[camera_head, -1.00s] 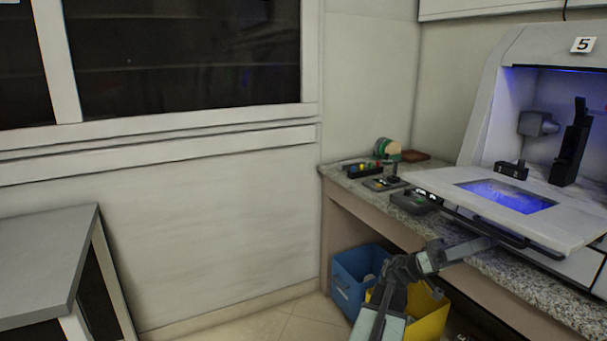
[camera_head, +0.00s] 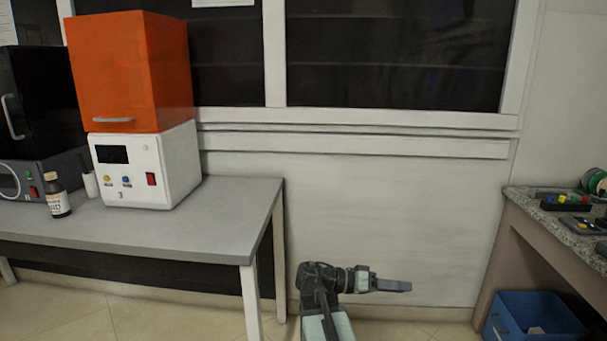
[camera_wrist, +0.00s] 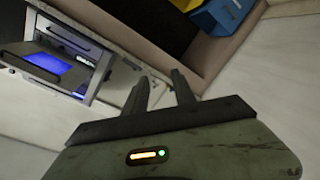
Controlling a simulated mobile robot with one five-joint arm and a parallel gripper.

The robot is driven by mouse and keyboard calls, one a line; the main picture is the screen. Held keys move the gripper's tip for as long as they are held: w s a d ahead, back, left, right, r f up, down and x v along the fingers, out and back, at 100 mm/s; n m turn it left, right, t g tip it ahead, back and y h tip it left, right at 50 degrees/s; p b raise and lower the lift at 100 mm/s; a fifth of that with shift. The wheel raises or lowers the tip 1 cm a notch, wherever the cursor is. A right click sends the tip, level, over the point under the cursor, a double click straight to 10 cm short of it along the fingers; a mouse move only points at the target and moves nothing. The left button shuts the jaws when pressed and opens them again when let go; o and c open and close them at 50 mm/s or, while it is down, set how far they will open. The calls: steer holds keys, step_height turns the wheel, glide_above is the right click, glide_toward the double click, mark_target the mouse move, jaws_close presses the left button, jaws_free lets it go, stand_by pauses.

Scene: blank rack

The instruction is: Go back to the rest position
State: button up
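My gripper (camera_head: 400,286) is held out to the right at the bottom middle of the head view, in front of the pale wall. It is clear of both tables. In the wrist view my gripper (camera_wrist: 160,77) shows two dark fingers with a gap between them. It is open and nothing is held.
A grey table (camera_head: 225,225) at left bears an orange-and-white machine (camera_head: 150,165), a brown bottle (camera_head: 58,198) and a black machine. A stone-topped bench (camera_head: 550,225) with a blue bin (camera_head: 535,318) below stands at right. Floor between is free. The wrist view shows a blue-lit machine (camera_wrist: 60,50).

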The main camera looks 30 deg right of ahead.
steer(key=w+a+f+n+t+y, duration=0.2)
steer(key=w+a+f+n+t, duration=0.15)
steer(key=a+f, duration=0.4)
steer(key=w+a+f+n+t+y, duration=0.25)
steer(key=w+a+f, duration=0.2)
steer(key=a, duration=0.55)
steer(key=w+a+f+n+t+y, duration=0.15)
steer(key=a+f+n+y, duration=0.3)
steer(key=a, duration=0.65)
steer(key=w+a+f+n+y, duration=0.25)
steer(key=a+n+y, duration=0.2)
steer(key=a, duration=0.65)
step_height(320, 180, up, 36)
steer(key=p, duration=3.7)
steer(key=shift+s+m+y, duration=0.35)
steer(key=shift+s+m, duration=0.05)
steer(key=shift+s, duration=0.05)
steer(key=shift+d, duration=0.1)
